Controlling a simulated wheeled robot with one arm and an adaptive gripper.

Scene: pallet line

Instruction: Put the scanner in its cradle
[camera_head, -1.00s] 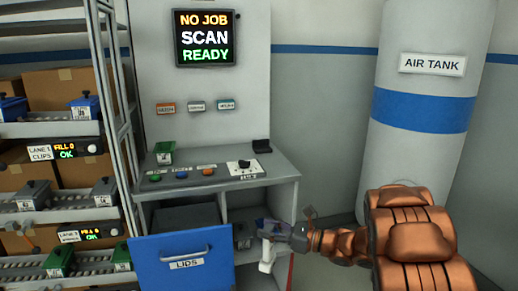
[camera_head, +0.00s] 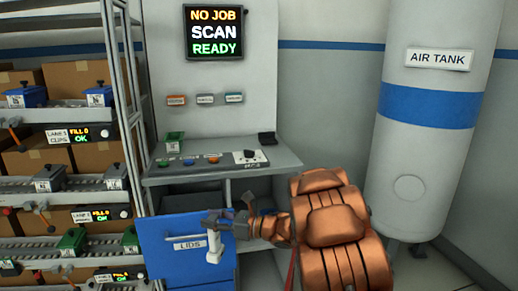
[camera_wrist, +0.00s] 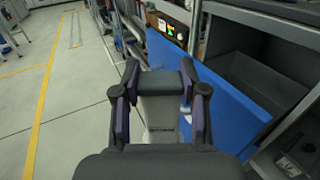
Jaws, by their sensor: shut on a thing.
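The scanner (camera_head: 213,245) is a white, upright piece with a handle hanging down. My gripper (camera_head: 222,225) is shut on it, in front of the blue LIDS drawer and below the counter top. In the wrist view, the pale scanner body (camera_wrist: 160,112) sits between the two dark fingers of my gripper (camera_wrist: 160,92). A small black holder (camera_head: 267,138) stands empty at the back right of the counter; it looks like the cradle, but it is too small to be sure. My gripper is apart from it, lower and to the left.
The blue drawer (camera_head: 165,262) marked LIDS stands pulled out, and its open inside shows in the wrist view (camera_wrist: 258,80). The counter (camera_head: 215,170) carries buttons, a knob and a green bin (camera_head: 174,141). Shelves stand left, the air tank (camera_head: 425,150) right.

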